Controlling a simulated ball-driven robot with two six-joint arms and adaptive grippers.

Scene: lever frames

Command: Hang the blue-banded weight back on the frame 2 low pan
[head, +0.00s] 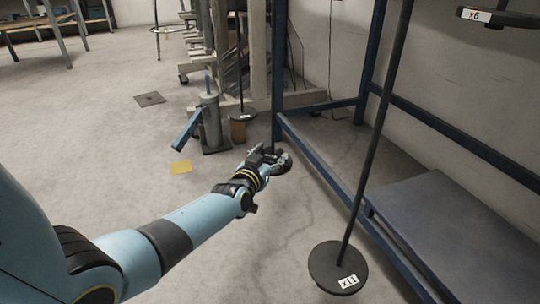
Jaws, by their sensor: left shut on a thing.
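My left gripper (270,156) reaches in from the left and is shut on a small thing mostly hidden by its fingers. I take it for the blue-banded weight, but no blue band can be made out. A dark round disc (284,166) shows just beyond and below the fingers; whether they touch it is unclear. A black pan marked x11 (325,262) hangs on a long dark rod at the lower right, apart from the gripper. Another pan marked x6 (510,19) is high at the right. No frame 2 label is readable. My right gripper is not in view.
A blue steel frame (320,165) stands at the right, with a grey-blue platform (450,225) inside. A grey post with a blue lever (210,120) and another dark pan (242,114) stand behind the gripper. A yellow card (181,167) lies on open floor.

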